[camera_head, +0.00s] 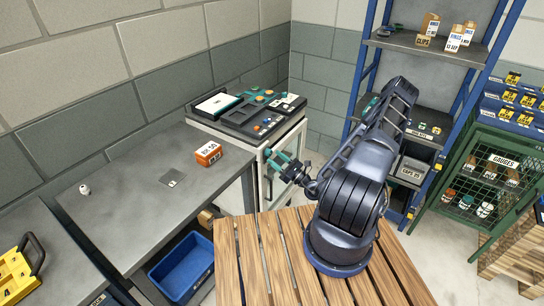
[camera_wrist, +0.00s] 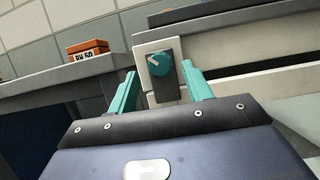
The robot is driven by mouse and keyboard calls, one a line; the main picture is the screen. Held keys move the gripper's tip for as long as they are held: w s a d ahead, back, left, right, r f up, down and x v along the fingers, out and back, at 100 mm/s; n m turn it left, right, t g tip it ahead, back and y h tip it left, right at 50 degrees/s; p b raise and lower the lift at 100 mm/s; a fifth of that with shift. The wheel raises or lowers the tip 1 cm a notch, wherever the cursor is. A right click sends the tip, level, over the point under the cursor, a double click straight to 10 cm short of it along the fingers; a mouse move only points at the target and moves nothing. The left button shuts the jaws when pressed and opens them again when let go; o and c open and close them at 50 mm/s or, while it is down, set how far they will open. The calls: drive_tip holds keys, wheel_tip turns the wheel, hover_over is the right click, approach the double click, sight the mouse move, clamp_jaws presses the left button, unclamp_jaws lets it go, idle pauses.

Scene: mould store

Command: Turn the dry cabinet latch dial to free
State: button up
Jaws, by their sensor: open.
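The dry cabinet (camera_head: 232,133) is the pale cabinet under the tool trays, beyond the grey bench's end. In the wrist view its latch dial (camera_wrist: 161,64) is a round teal knob with a white pointer mark toward the left. It sits on a pale plate (camera_wrist: 142,54) with a dark grey part below. My gripper (camera_wrist: 159,70) is open, with one teal finger on each side of the dial in the picture. I cannot tell if the fingers touch it. In the head view my gripper (camera_head: 277,164) is at the cabinet's front; the dial cannot be made out there.
A grey bench (camera_head: 130,205) carries an orange box (camera_head: 208,154), also in the wrist view (camera_wrist: 88,49). Tool trays (camera_head: 255,110) cover the cabinet top. A slatted wooden table (camera_head: 262,260) lies in front. A blue bin (camera_head: 183,268) sits below the bench. Blue-framed shelving (camera_head: 425,55) stands at right.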

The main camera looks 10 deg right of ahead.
drive_tip(key=shift+x, duration=1.45)
drive_tip(key=c, duration=0.8)
drive_tip(key=shift+m, duration=0.5)
drive_tip(key=m+h, duration=0.2)
drive_tip(key=m, duration=0.3)
drive_tip(key=m+t+h, duration=0.1)
drive_tip(key=m+h, duration=0.2)
drive_tip(key=m, duration=0.2)
drive_tip(key=m+t+h, duration=0.1)
drive_tip(key=m+h, duration=0.1)
drive_tip(key=m, duration=0.3)
drive_tip(key=shift+s+a+r+m, duration=0.1)
drive_tip(key=shift+s+a+m, duration=0.1)
drive_tip(key=shift+m, duration=0.2)
